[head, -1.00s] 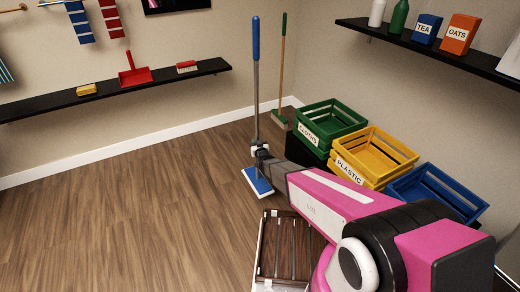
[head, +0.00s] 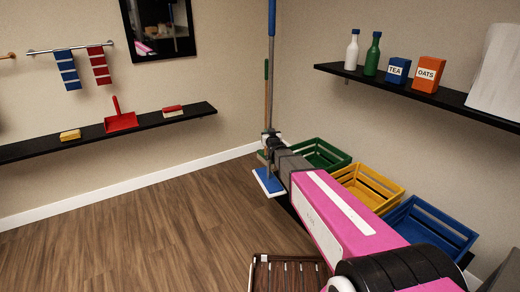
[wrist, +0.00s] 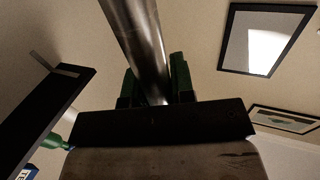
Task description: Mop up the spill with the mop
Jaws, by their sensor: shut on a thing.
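The mop (head: 268,181) has a blue head with a white edge and a long pole with a blue upper part; it stands about upright near the room's corner. My gripper (head: 270,143) is shut on its grey pole, low down above the head. In the wrist view, the metal pole (wrist: 138,45) runs up between the green fingers of my gripper (wrist: 156,88). The mop head appears to hang above the floor (head: 150,245), though the gap is hard to judge. No spill shows in either view.
A broom (head: 265,100) stands behind the mop. Green (head: 322,153), yellow (head: 370,186) and blue (head: 430,227) crates line the right wall, beside my arm. Wall shelves are left and right; the left floor is clear.

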